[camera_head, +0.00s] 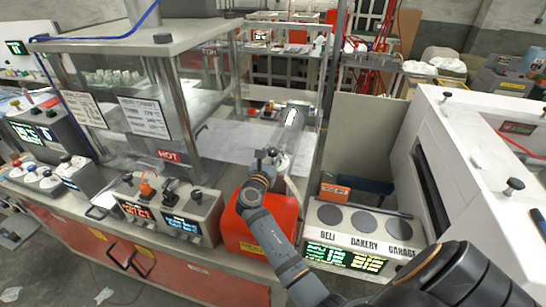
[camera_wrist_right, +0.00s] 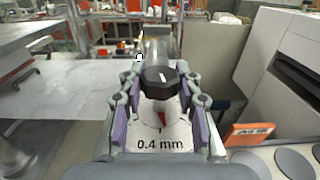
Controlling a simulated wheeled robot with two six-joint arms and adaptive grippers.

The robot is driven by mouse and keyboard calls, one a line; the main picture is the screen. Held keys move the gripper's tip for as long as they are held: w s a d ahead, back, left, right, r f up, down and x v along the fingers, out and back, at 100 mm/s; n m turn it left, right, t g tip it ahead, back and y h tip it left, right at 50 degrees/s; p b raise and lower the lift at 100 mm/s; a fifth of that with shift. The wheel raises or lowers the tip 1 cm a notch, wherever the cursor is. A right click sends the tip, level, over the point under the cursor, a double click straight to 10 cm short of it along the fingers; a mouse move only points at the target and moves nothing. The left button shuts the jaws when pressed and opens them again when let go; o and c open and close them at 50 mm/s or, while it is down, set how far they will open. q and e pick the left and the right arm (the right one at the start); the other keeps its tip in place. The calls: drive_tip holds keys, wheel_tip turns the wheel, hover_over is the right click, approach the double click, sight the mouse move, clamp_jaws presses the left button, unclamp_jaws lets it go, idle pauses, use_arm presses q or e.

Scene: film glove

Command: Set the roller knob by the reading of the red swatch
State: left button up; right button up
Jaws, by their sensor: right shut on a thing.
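The roller knob (camera_wrist_right: 160,80) is dark and faceted, with a white mark on its upper face. It shows in the right wrist view between the two purple-padded fingers of my right gripper (camera_wrist_right: 161,98), which is shut on it. Below the knob a red pointer (camera_wrist_right: 161,116) stands on a pale plate above the text "0.4 mm". In the head view my right gripper (camera_head: 271,156) is at the near end of the roller, and hides much of the knob. I cannot make out a red swatch for certain. My left gripper is not in view.
A panel (camera_head: 322,233) with several grey round pads and the words DELI, BAKERY and GARAGE stands right of my arm. A small orange box (camera_head: 335,192) lies behind it. A red box (camera_head: 250,240), a console with knobs (camera_head: 185,208) and a HOT sign (camera_head: 169,155) are left.

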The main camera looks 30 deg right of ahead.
sight(273, 150)
drive_tip(key=shift+f+m+g+h+b, duration=0.1)
drive_tip(key=shift+m+g+h+b, duration=0.45)
drive_tip(key=shift+m+g+h, duration=0.6)
drive_tip(key=shift+g+y, duration=0.25)
drive_tip(key=shift+g, duration=0.1)
drive_tip(key=o, duration=1.2)
wheel_tip(273, 150, up, 10)
drive_tip(key=shift+r, duration=0.1)
